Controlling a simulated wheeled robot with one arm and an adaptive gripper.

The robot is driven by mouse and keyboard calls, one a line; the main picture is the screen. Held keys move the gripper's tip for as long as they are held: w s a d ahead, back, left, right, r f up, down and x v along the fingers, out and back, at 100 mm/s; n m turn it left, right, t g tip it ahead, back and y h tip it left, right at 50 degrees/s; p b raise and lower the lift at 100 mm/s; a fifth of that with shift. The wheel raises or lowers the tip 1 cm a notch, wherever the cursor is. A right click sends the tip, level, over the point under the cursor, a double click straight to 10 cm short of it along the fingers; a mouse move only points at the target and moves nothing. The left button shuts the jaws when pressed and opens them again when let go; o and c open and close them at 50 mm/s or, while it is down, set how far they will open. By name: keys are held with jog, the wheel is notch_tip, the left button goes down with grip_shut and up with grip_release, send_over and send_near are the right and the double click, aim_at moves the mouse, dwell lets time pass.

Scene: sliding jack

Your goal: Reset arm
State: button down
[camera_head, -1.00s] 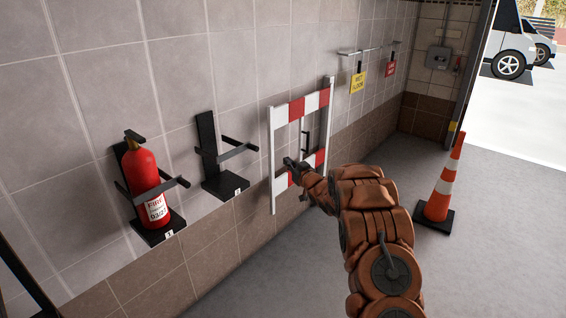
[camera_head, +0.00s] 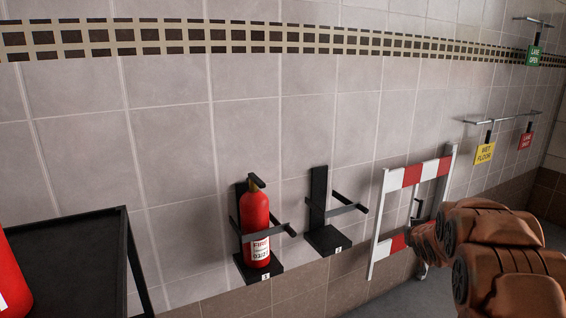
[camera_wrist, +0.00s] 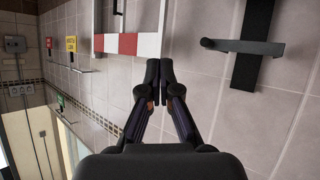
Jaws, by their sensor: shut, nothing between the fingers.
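My gripper (camera_wrist: 158,76) shows in the wrist view with its two dark fingertips together and nothing between them. It is in front of the tiled wall, close to the red-and-white barrier. In the head view my orange arm reaches in from the lower right, and the gripper itself is hidden behind the arm. The barrier (camera_head: 413,175) stands against the wall just left of my arm, and my arm covers its lower right part.
A red extinguisher (camera_head: 256,222) stands in a wall bracket, with an empty bracket (camera_head: 328,236) to its right. A black cart (camera_head: 75,255) and another red object (camera_head: 12,280) are at the left. Yellow (camera_head: 485,153), red (camera_head: 525,140) and green (camera_head: 534,57) signs hang on the wall.

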jog(key=s+a+r+g+y+p, duration=0.1)
jog(key=s+a+g, duration=0.3)
jog(key=s, duration=1.5)
jog(key=s+a+r+g+p, duration=0.1)
jog(key=s+a+g, duration=0.4)
jog(key=s+a, duration=0.5)
jog(key=s+a+r+g+y+p, duration=0.1)
jog(key=s+a+g, duration=0.4)
jog(key=s, duration=2.2)
jog(key=shift+s+a+r+n+y+p, duration=0.35)
jog(key=shift+a+r, duration=0.4)
jog(key=shift+a, duration=0.5)
jog(key=shift+a, duration=0.15)
